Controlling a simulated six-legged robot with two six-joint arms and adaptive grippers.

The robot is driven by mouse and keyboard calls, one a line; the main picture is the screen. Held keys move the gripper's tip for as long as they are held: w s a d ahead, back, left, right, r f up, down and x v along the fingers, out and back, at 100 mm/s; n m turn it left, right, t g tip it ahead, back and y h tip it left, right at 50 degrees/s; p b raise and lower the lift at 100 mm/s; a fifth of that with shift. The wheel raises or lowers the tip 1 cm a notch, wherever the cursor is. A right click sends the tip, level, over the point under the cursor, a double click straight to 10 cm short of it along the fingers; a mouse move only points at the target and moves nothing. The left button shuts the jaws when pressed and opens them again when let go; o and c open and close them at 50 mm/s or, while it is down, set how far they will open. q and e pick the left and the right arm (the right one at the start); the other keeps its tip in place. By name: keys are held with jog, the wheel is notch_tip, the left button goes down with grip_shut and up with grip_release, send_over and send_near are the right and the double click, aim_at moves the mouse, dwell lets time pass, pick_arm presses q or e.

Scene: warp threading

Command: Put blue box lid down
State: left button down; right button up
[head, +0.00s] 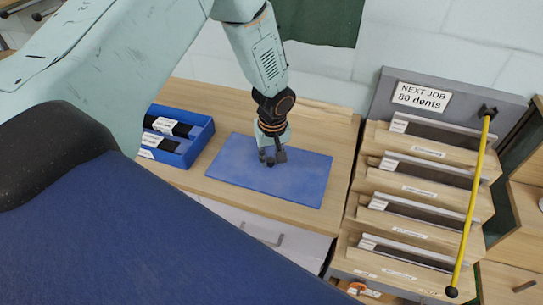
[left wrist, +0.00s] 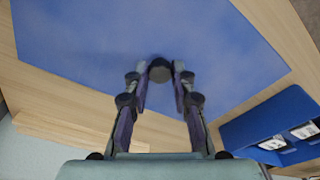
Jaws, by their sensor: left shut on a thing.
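The blue box lid (head: 305,178) is a flat blue panel over the wooden bench top, level or nearly so; I cannot tell whether it touches the wood. It fills much of the left wrist view (left wrist: 80,50). My left gripper (head: 272,157) points down at the lid's middle. In the left wrist view its fingers (left wrist: 160,80) are shut on the lid's dark round knob (left wrist: 160,69). The open blue box (head: 198,143) stands just left of the lid, with dark, white-labelled packs inside. My right gripper is not in view.
To the right stands a stepped wooden rack (head: 420,190) with labelled slots, a "NEXT JOB 80 dents" sign (head: 421,97) and a yellow rod (head: 473,200).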

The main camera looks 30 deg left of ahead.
pick_arm(q)
jog(key=shift+s+a+f, duration=0.1)
jog(key=shift+a, duration=0.1)
jog(key=shift+f, duration=0.1)
jog(key=c, duration=1.4)
grip_release()
jog(key=shift+w+d+f, duration=0.1)
jog(key=shift+w+d, duration=0.1)
jog(key=shift+o, duration=1.4)
jog(key=shift+s, duration=0.1)
jog(key=shift+s+a, duration=0.1)
jog(key=shift+s, duration=0.05)
